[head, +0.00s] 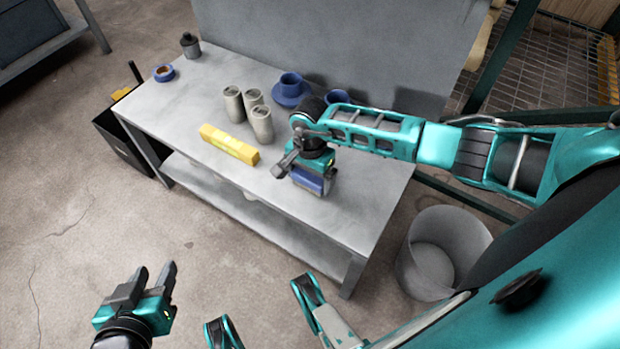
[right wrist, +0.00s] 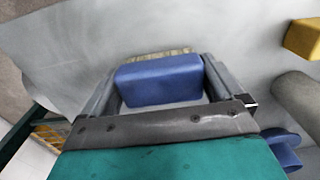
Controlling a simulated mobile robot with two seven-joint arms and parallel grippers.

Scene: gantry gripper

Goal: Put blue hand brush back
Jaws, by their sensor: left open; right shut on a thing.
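The blue hand brush (head: 307,181) is at the near right part of the grey table (head: 345,215). My right gripper (head: 302,176) is shut on it from above. In the right wrist view the brush's blue block (right wrist: 158,80) sits between the two fingers, with pale bristles (right wrist: 160,55) along its far side. I cannot tell whether the brush touches the table top. My left gripper (head: 156,284) is open and empty, low over the floor in front of the table.
A yellow block (head: 229,144) lies left of the brush. Several grey cups (head: 234,104), blue cups (head: 291,84), blue tape (head: 164,73) and a dark jar (head: 190,45) stand farther back. A grey bin (head: 440,258) is on the floor right.

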